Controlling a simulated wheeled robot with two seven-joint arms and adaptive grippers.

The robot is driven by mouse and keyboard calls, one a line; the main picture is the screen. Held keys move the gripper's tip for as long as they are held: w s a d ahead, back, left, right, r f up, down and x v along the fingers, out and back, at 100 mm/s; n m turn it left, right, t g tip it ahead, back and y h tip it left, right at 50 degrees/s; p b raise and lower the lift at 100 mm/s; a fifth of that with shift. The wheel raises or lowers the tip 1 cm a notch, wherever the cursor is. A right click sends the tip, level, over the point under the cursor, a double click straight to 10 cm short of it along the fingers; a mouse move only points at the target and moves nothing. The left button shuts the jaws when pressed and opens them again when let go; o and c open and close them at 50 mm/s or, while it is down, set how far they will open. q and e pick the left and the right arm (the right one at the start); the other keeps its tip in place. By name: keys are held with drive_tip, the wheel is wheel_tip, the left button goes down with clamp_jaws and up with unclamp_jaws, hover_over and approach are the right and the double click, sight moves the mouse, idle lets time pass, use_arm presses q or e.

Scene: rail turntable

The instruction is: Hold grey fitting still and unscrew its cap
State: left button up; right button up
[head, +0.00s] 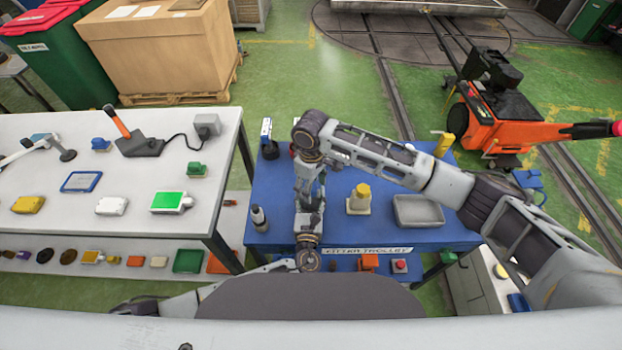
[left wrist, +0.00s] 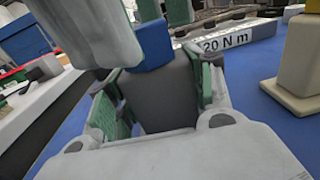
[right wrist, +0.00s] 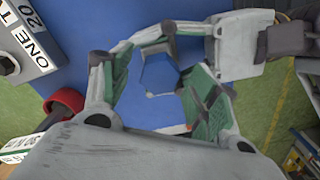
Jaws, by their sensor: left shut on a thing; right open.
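The grey fitting (left wrist: 168,95) is dark grey and upright in the left wrist view. A blue cap (left wrist: 153,46) sits on its top. My left gripper (left wrist: 155,100) is shut on the fitting's body, with green pads at its sides. In the head view my left gripper (head: 308,222) is low over the blue trolley, and the fitting is mostly hidden among the grippers. My right gripper (right wrist: 160,90) is open above the fitting, its green pads apart around a blue hexagonal shape that looks like the cap (right wrist: 157,73). The right gripper (head: 308,184) points down in the head view.
The blue trolley (head: 345,235) also bears a cream fitting with a yellow top (head: 359,198), a grey tray (head: 418,212) and a small dark and white item (head: 258,218). A block marked 20 N m (left wrist: 235,38) stands behind the fitting. A white bench (head: 130,222) with several items is at left.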

drive_tip(key=shift+f, duration=0.4)
drive_tip(key=c, duration=1.1)
drive_tip(key=shift+c, duration=0.2)
drive_tip(key=shift+n, duration=0.4)
drive_tip(key=shift+w+n, duration=0.1)
drive_tip(key=shift+n, duration=2.5)
